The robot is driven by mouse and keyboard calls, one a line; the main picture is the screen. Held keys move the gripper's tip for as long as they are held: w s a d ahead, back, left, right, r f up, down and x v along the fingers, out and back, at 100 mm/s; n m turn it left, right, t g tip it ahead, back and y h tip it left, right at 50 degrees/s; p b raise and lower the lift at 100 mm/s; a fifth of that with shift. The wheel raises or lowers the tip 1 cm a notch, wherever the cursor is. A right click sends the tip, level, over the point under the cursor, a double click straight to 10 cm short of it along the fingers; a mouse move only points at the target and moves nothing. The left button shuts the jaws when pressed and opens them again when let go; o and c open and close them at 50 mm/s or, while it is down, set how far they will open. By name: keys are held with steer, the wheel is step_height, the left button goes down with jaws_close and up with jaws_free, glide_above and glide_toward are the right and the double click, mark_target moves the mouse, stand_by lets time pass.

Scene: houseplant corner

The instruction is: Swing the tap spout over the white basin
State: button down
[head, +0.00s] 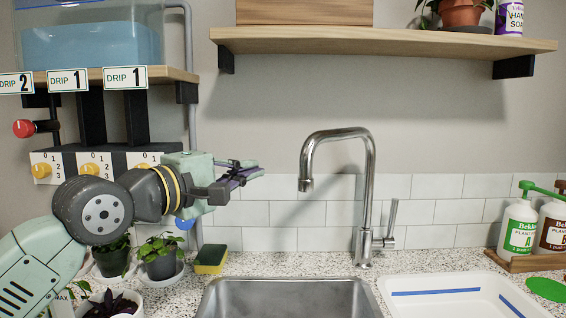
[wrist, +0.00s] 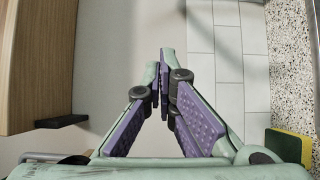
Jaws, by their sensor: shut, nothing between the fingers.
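The chrome tap (head: 365,200) stands upright on the speckled counter behind the sinks, with its lever on the right. Its arched spout (head: 306,165) points left and forward, with the tip above the steel sink (head: 290,283). The white basin (head: 400,286) lies to the right of the steel sink, with blue strips in it. My gripper (head: 254,172) is shut and empty, in the air left of the spout tip and apart from it. In the wrist view my gripper's purple-padded fingers (wrist: 167,68) meet at the tips. The tap does not show clearly there.
A yellow-green sponge (head: 210,259) lies left of the steel sink; it also shows in the wrist view (wrist: 288,146). Potted plants (head: 160,255) stand below my arm. Pump bottles (head: 520,225) stand at the right. A wooden shelf (head: 390,42) hangs above the tap.

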steer(key=w+d+p, duration=0.2)
steer(key=d, duration=0.4)
steer(key=shift+d+p, duration=0.25)
steer(key=shift+p, duration=0.15)
